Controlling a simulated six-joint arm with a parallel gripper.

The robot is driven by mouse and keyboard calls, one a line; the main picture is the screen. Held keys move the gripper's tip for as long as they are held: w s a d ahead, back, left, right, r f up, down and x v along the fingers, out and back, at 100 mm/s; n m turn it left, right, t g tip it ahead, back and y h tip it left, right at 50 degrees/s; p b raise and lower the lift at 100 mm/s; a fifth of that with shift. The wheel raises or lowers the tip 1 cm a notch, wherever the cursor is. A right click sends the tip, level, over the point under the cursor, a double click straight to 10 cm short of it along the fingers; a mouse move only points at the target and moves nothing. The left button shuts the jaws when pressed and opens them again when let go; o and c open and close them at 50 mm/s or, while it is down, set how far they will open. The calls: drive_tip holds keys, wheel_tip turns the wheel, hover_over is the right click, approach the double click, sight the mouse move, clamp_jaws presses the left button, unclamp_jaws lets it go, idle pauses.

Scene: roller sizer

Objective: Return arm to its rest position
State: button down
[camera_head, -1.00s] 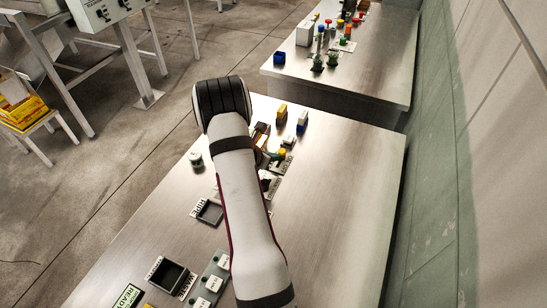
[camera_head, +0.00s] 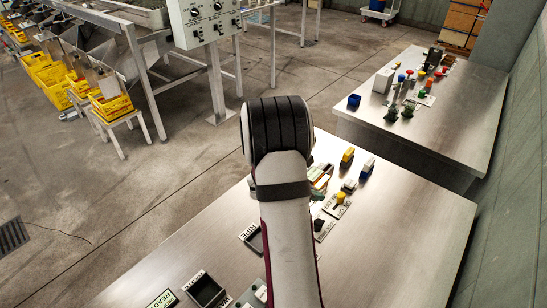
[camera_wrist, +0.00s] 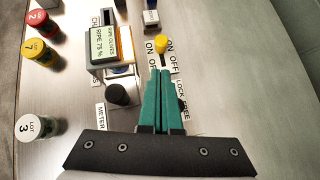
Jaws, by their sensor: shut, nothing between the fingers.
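My arm (camera_head: 285,200) rises over the near steel table (camera_head: 400,235) in the head view, with its dark-banded joint at the top. The fingertips appear just below a yellow knob (camera_wrist: 161,42) on an ON/OFF plate. I cannot tell how high they are above the table.
A meter with a green display (camera_wrist: 113,43) and a black knob (camera_wrist: 119,95) stand left of the fingers. Lot containers with red (camera_wrist: 41,22), yellow (camera_wrist: 35,50) and white (camera_wrist: 32,127) tops stand farther left. A second table (camera_head: 440,120) stands behind. The near table's right side is clear.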

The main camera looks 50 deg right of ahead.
drive_tip(key=s+a+r+m+y, duration=0.1)
drive_tip(key=a+r+m, duration=0.45)
drive_tip(key=a, duration=0.35)
drive_tip(key=s+a+r+m+y, duration=0.1)
drive_tip(key=a+r+m+y, duration=0.1)
drive_tip(key=a+r+m, duration=0.5)
drive_tip(key=s+a+m+t+y, duration=0.1)
drive_tip(key=s+a+m+y, duration=0.2)
drive_tip(key=a, duration=1)
drive_tip(key=s+a+m+t+y, duration=0.1)
drive_tip(key=s+a+m+y, duration=0.3)
drive_tip(key=a, duration=0.9)
drive_tip(key=shift+s+a+r+m+y, duration=0.3)
drive_tip(key=shift+r+m+y, duration=0.1)
drive_tip(key=shift+m, duration=0.15)
drive_tip(key=shift+w, duration=0.15)
